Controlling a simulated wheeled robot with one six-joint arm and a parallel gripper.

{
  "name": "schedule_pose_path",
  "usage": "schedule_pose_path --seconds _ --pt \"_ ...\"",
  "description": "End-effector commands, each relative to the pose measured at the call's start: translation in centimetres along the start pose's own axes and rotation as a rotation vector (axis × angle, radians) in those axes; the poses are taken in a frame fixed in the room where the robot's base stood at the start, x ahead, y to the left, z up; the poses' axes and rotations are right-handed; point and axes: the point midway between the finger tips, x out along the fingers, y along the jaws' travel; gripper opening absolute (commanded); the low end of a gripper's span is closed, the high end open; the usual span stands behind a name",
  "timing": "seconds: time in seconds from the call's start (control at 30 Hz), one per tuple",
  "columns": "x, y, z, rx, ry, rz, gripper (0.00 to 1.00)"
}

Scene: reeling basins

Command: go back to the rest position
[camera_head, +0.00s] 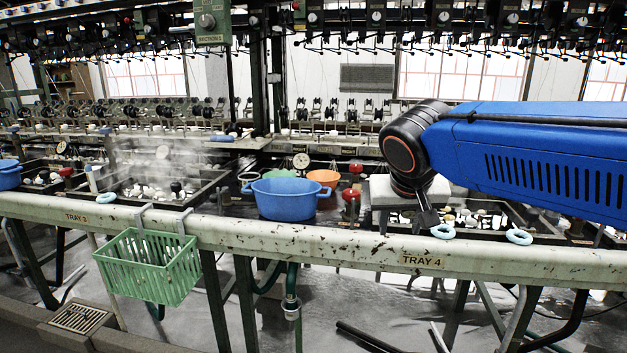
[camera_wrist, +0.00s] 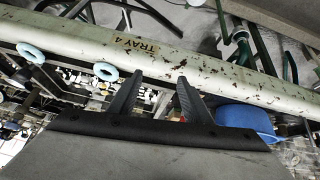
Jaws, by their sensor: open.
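My gripper (camera_wrist: 155,92) shows in the wrist view with its two dark fingers apart and nothing between them. In the head view my blue arm reaches in from the right, and the gripper (camera_head: 427,220) hangs just behind the pale rail, above the TRAY 4 label. The fingers are small and partly merged in that view. In the wrist view the rail (camera_wrist: 215,72) runs just beyond the fingertips; I cannot tell whether they touch it.
A blue pot (camera_head: 285,200) stands behind the rail, left of my gripper. Pale blue rings (camera_head: 443,231) lie on the rail's right part. A green basket (camera_head: 150,265) hangs on the rail's front. An orange bowl (camera_head: 323,177) and a red-topped valve (camera_head: 352,200) are near the pot.

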Motion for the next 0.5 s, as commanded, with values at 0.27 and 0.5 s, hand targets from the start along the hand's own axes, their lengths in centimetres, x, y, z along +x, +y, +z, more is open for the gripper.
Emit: schedule_pose_path --seconds 0.27,0.5 --pt "1.8 7.9 10.5 -0.03 -0.1 -0.034 0.45" --pt "3.3 11.1 19.6 -0.049 -0.148 -0.086 0.45"
